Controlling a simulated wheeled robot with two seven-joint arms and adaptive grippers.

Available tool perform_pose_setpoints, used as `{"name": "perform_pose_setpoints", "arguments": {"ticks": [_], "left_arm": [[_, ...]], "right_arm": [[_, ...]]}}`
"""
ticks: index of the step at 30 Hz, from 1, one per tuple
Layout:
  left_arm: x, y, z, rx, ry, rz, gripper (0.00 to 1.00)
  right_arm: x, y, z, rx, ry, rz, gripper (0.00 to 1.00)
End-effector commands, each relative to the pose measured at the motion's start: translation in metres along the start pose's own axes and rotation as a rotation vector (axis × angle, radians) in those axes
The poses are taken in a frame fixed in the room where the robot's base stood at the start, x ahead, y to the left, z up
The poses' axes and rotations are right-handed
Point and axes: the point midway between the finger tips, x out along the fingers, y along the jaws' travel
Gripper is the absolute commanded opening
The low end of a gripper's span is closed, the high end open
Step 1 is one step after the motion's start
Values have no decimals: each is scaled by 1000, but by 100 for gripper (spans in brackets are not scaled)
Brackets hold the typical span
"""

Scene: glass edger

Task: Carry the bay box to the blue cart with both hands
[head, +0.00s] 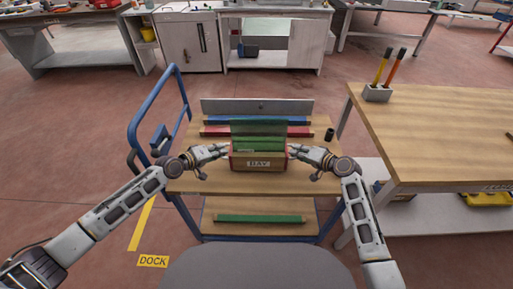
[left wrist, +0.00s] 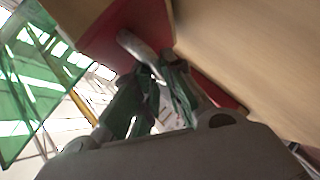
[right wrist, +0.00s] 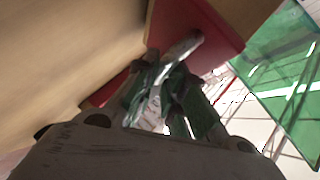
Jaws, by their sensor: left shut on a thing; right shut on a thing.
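The bay box (head: 259,155), a wooden box with red ends, a BAY label and green glass panes in it, is in the middle of the head view, over the wooden top of the blue cart (head: 205,181). I cannot tell whether it touches the top. My left gripper (head: 227,150) is shut on the metal handle at the box's left end; the handle (left wrist: 136,46) shows in the left wrist view. My right gripper (head: 291,150) is shut on the right-end handle, seen in the right wrist view (right wrist: 183,45). The box looks about level.
Blue and red strips (head: 215,131) lie behind the box, with a dark cup (head: 329,134) to the right. A green strip (head: 260,219) lies on the lower shelf. A wooden table (head: 440,140) stands close at right. The cart's blue handle (head: 142,108) rises at left.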

Motion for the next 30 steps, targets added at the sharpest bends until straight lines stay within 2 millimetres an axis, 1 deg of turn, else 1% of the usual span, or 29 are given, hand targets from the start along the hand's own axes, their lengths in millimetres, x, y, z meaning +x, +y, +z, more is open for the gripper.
{"name": "perform_pose_setpoints", "arguments": {"ticks": [1, 25, 26, 30], "left_arm": [[0, -1, -2, 1, 5, 1, 0], [5, -11, 3, 1, 4, 1, 0], [5, -13, 5, 0, 1, -2, 14], [5, -12, 5, 0, 1, -1, 32]], "right_arm": [[0, 0, -2, -1, 6, -1, 0], [5, 11, 3, -1, 5, -1, 0], [5, 12, 4, 0, 3, 2, 14], [5, 12, 4, 0, 2, 1, 32]]}}
